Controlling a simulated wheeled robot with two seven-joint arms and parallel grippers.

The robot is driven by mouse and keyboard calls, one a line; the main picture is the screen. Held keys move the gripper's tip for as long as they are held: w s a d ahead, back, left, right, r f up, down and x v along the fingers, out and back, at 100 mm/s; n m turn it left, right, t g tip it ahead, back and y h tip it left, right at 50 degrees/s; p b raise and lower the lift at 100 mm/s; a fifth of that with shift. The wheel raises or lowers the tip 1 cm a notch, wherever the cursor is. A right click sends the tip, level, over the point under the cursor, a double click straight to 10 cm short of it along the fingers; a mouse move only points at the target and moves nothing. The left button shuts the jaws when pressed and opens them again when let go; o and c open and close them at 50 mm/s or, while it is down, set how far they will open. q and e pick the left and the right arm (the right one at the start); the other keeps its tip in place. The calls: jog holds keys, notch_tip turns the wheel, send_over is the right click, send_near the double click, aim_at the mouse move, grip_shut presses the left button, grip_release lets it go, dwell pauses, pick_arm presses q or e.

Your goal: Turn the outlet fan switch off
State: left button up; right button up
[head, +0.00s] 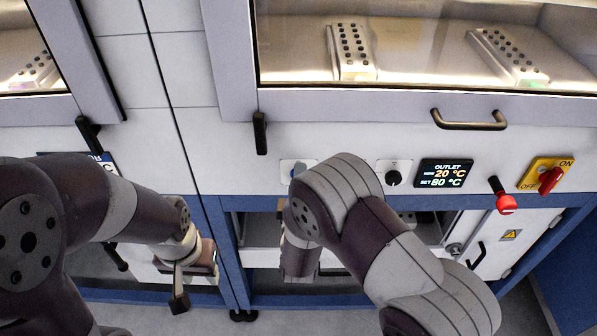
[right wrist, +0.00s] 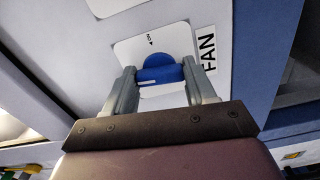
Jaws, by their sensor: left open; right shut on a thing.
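The outlet fan switch is a blue knob (right wrist: 160,62) on a white plate (right wrist: 125,52) labelled FAN (right wrist: 207,48), in the right wrist view. A small ON mark with an arrow is printed on the plate above the knob. My right gripper (right wrist: 159,76) is shut on the knob, one finger at each side. In the head view the switch plate (head: 285,171) shows only partly, left of the OUTLET display; my right arm hides the rest and the right gripper's fingers. My left gripper (head: 192,284) is open and empty, low in front of the left cabinet.
Right of my right arm are a black knob (head: 393,178), the OUTLET display (head: 444,174) reading 20 °C, set 80 °C, a red-tipped lever (head: 503,200) and a red-yellow main switch (head: 547,176). A door handle (head: 468,121) juts out above them.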

jog(key=shift+n, duration=0.5)
jog(key=o, duration=1.3)
jog(key=shift+s, duration=0.1)
jog(key=s+p, duration=0.1)
jog(key=s, duration=0.4)
jog(key=shift+s, duration=0.4)
